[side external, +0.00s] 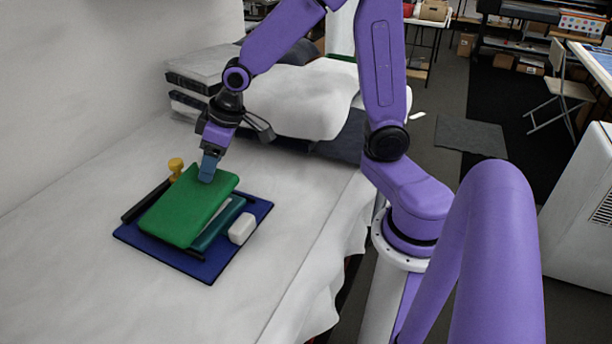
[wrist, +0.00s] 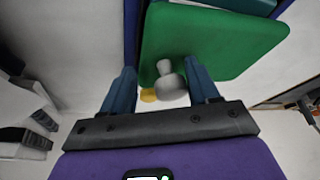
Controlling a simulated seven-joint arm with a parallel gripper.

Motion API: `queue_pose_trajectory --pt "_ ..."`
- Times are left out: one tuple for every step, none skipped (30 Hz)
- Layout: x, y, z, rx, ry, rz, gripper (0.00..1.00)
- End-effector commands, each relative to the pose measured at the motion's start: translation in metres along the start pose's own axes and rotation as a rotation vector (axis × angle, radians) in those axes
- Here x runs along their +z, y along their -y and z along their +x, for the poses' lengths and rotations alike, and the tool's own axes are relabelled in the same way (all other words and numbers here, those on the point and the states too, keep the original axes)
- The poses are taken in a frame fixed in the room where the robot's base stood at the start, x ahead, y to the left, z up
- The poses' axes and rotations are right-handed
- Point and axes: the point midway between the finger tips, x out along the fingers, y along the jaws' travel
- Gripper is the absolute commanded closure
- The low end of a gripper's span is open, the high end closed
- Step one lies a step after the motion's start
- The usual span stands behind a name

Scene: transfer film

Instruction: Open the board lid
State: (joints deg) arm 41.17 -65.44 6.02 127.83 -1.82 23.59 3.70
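The green board lid (side external: 185,212) lies tilted over the dark blue base (side external: 190,263), with a teal part (side external: 218,230) showing under its right edge. In the wrist view the lid (wrist: 222,42) fills the upper middle, and a grey knob (wrist: 165,70) stands at its near edge. My gripper (side external: 208,172) is low at the lid's far edge. In the wrist view my gripper (wrist: 160,72) has its two blue fingers apart, one on each side of the knob, with gaps visible. The side view hides the knob behind the fingers.
A yellow knobbed piece (side external: 176,166) stands behind the lid. A black bar (side external: 146,201) lies at its left and a white block (side external: 242,228) at its right. Grey and white bundles (side external: 300,98) lie at the back. The table front is clear.

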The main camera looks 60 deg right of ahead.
Motion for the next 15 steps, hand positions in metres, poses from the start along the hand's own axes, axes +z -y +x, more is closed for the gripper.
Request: queue_pose_trajectory --pt "-0.002 0.000 -0.009 0.000 -0.006 -0.001 0.41" --pt "-0.002 0.000 -0.014 0.000 -0.007 -0.001 0.41" --pt "-0.002 0.000 -0.020 0.000 -0.007 -0.002 0.41" --pt "-0.002 0.000 -0.025 0.000 -0.006 -0.002 0.41" --pt "-0.002 0.000 -0.030 0.000 -0.007 -0.002 0.41" --pt "-0.002 0.000 -0.036 0.000 -0.006 -0.002 0.41" --pt "-0.002 0.000 -0.042 0.000 -0.006 -0.002 0.41" --pt "-0.002 0.001 -0.047 0.000 -0.006 -0.002 0.41" --pt "-0.002 0.001 -0.054 0.000 -0.006 -0.002 0.41" --pt "-0.002 0.001 -0.059 0.000 -0.005 -0.002 0.41" --pt "-0.002 0.001 -0.064 0.000 -0.007 -0.002 0.41" --pt "-0.002 0.001 -0.071 0.000 -0.007 -0.001 0.41" --pt "-0.002 0.001 -0.076 0.000 -0.006 -0.001 0.41" --pt "-0.002 0.001 -0.081 0.000 -0.006 -0.001 0.41" --pt "-0.002 0.001 -0.088 0.000 -0.006 -0.001 0.41"
